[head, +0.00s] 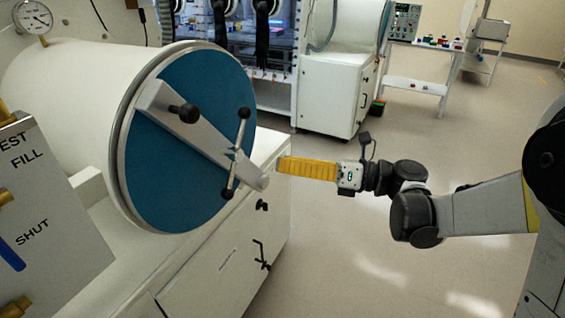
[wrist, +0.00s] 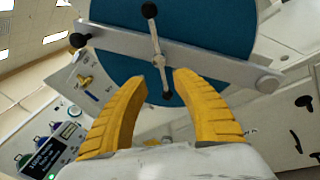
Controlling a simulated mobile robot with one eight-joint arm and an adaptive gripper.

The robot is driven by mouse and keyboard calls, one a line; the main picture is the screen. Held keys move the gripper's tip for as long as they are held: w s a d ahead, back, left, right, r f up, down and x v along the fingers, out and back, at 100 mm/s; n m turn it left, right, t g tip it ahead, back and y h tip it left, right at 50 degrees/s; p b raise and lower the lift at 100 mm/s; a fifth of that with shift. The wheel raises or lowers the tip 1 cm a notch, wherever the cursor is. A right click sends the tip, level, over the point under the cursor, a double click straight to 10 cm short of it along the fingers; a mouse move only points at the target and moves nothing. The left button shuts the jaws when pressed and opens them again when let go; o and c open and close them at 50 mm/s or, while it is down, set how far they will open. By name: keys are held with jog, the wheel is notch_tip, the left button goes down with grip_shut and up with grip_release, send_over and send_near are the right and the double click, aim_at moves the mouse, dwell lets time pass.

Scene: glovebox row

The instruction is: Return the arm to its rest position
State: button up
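My gripper (head: 283,166) has yellow ribbed fingers and is at the end of my outstretched arm, close to the antechamber door. In the wrist view my gripper (wrist: 168,82) shows its two fingers spread apart with nothing between them. The round blue door (head: 165,165) closes the end of a white cylinder. A grey bar (head: 200,135) with a black knob (head: 187,112) crosses it, and a T-handle (head: 238,152) with black ball ends sits on the bar. In the wrist view the T-handle (wrist: 157,48) lies just beyond the fingertips; I cannot tell whether they touch it.
A sloped valve panel (head: 45,210) stands at the near left. A white cabinet (head: 225,260) with black handles is below the door. A glovebox (head: 250,45) and a second white cabinet (head: 335,95) stand behind. A trolley (head: 415,85) is farther back. The floor (head: 400,270) around my arm is clear.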

dwell(0.4)
jog(key=s+d+f+n+t+h, duration=0.2)
jog(key=s+d+f+n+h, duration=0.2)
jog(key=s+d+n+h, duration=0.5)
jog(key=s+d+f+n+t+h, duration=0.2)
jog(key=s+d+f+n+h, duration=0.2)
jog(key=s+d+n+h, duration=0.4)
jog(key=d+n, duration=0.5)
jog(key=n, duration=0.4)
jog(key=shift+s+d+f+h, duration=0.3)
jog(key=shift+s+f+h, duration=0.05)
jog(key=shift+f+h, duration=0.05)
